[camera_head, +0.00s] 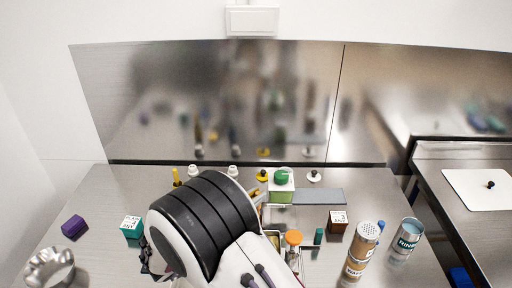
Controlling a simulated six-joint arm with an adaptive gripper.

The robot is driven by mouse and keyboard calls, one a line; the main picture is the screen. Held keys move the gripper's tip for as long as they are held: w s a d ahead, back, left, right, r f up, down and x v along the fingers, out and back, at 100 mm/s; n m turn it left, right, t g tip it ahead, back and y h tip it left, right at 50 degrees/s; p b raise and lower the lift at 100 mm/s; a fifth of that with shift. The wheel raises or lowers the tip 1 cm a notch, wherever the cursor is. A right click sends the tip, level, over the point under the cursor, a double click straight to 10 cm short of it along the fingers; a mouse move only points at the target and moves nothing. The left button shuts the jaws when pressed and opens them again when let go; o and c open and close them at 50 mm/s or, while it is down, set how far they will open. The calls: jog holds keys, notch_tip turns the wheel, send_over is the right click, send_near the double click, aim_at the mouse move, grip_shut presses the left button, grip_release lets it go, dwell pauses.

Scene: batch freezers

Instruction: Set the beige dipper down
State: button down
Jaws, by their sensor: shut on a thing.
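My arm's black and white links fill the front middle and cover much of the bench. A dark jointed part of my gripper (148,256) shows at the left edge of the arm, low over the bench. My gripper is shut on the beige dipper. Its fingertips and the dipper are hidden behind the arm, so I cannot tell whether the dipper touches anything.
Bare steel shows at back left.

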jog(key=shift+r, duration=0.1)
jog(key=w+a+r+n+t+y, duration=0.1)
jog(key=a+r+n+t+y, duration=0.2)
jog(key=r, duration=0.4)
jog(key=a+r+n+y, duration=0.3)
jog(key=a+r+y, duration=0.1)
jog(key=r+y, duration=0.2)
jog(key=w+a+r+n+t+y, duration=0.1)
jog(key=a+r+n+t+y, duration=0.2)
jog(key=r, duration=0.4)
jog(key=s+a+r+n+g+y, duration=0.1)
jog(key=s+r+n+y, duration=0.3)
jog(key=s, duration=0.5)
jog(key=s+a+r+n+g+y, duration=0.2)
jog(key=s+r+n+g+y, duration=0.2)
jog(key=s+y, duration=0.4)
jog(key=shift+s+a+r, duration=0.15)
jog(key=shift+s+r, duration=0.25)
jog(key=shift+r, duration=0.35)
jog(key=shift+f, duration=0.1)
